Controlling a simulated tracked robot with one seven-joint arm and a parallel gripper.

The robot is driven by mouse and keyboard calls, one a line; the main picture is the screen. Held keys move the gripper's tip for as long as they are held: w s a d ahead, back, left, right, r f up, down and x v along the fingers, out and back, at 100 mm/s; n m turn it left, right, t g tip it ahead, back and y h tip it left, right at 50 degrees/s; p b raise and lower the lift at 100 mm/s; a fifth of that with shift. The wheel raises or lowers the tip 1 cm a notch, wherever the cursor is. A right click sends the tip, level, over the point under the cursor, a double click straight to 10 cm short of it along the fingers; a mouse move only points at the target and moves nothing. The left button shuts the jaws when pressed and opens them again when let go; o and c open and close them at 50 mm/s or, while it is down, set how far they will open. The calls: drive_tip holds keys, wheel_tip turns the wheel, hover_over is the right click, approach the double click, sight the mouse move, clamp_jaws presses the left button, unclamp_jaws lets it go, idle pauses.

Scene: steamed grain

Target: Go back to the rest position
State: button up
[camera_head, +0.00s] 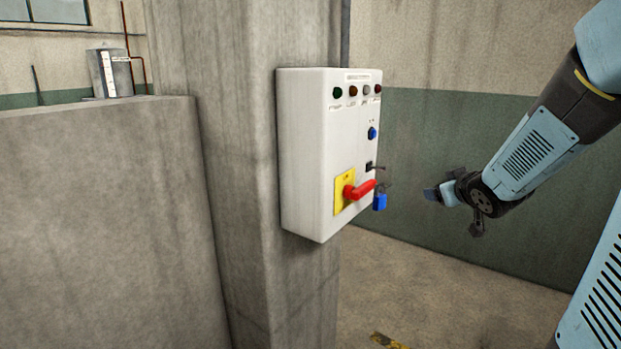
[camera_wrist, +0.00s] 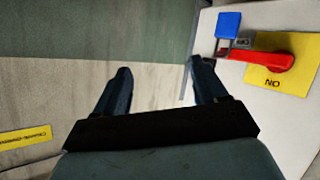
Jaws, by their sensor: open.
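My gripper (camera_head: 436,194) is to the right of a white control box (camera_head: 304,150) in the head view, apart from it. In the wrist view, my gripper (camera_wrist: 160,88) has its two fingers spread with nothing between them. The box carries a red rotary handle (camera_head: 360,189) on a yellow plate (camera_head: 340,192). A blue padlock (camera_head: 380,202) hangs beside the handle. The wrist view shows the red handle (camera_wrist: 262,58), the blue padlock (camera_wrist: 228,25) and the yellow plate marked "ON" (camera_wrist: 290,82) at upper right, beyond the right finger.
The box is mounted on a concrete pillar (camera_head: 240,150). A low concrete wall (camera_head: 100,220) stands at left. A green and beige wall (camera_head: 430,130) is behind my arm. A yellow floor marking (camera_head: 388,341) lies below.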

drive_tip(key=s+a+r+m+g, duration=0.1)
drive_tip(key=s+a+g, duration=0.3)
drive_tip(key=s, duration=0.9)
drive_tip(key=s+a+r+m+g, duration=0.1)
drive_tip(key=s+a, duration=0.4)
drive_tip(key=s, duration=0.8)
drive_tip(key=m+g, duration=0.1)
drive_tip(key=g, duration=0.1)
drive_tip(key=shift+s+a+r+m+g, duration=0.15)
drive_tip(key=shift+s+r+m+g, duration=0.1)
drive_tip(key=shift+r+m+g, duration=0.15)
drive_tip(key=shift+c, duration=0.5)
